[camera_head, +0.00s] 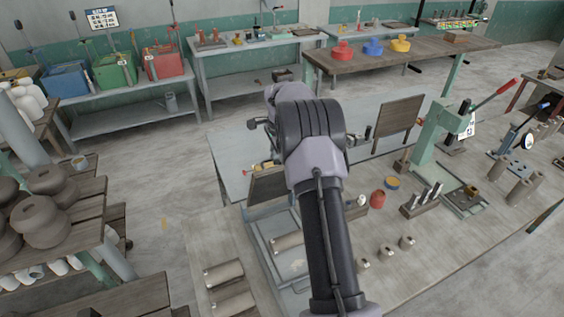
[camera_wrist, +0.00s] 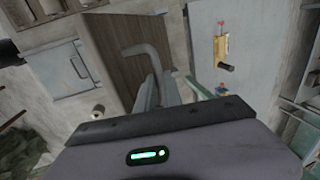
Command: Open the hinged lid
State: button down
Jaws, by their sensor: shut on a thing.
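The hinged lid (camera_head: 268,187) is a brown wooden panel standing tilted up at the far end of a blue-grey frame (camera_head: 262,243), just left of my arm in the head view. The arm hides part of it. In the wrist view the lid's brown face (camera_wrist: 112,35) fills the upper middle, with a bent grey handle (camera_wrist: 142,49) on it. My gripper (camera_wrist: 160,86) is shut on the handle, its narrow fingers close together at the lid. The fingers are hidden behind the arm in the head view.
A yellow fixture with a black knob (camera_wrist: 222,50) lies close to the right of the lid. Metal cylinders (camera_head: 224,273) lie at the bench's front left. A green lever press (camera_head: 440,135) and another upright brown board (camera_head: 398,122) stand to the right.

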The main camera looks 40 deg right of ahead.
jog(key=shift+w+d+r+p, duration=0.1)
jog(key=shift+w+d+p, duration=0.1)
jog(key=shift+w+p, duration=0.7)
jog(key=shift+w+d+r+p, duration=0.15)
jog(key=shift+w+p, duration=0.4)
jog(key=shift+w, duration=0.55)
jog(key=c, duration=1.7)
grip_release()
jog(key=shift+c, duration=0.2)
jog(key=shift+o, duration=1.3)
jog(key=shift+w+d+f, duration=0.1)
jog(key=shift+w+d, duration=0.05)
jog(key=shift+w, duration=0.05)
jog(key=d+v, duration=0.1)
jog(key=v, duration=1.6)
jog(key=shift+a+r, duration=0.35)
jog(key=shift+a, duration=0.1)
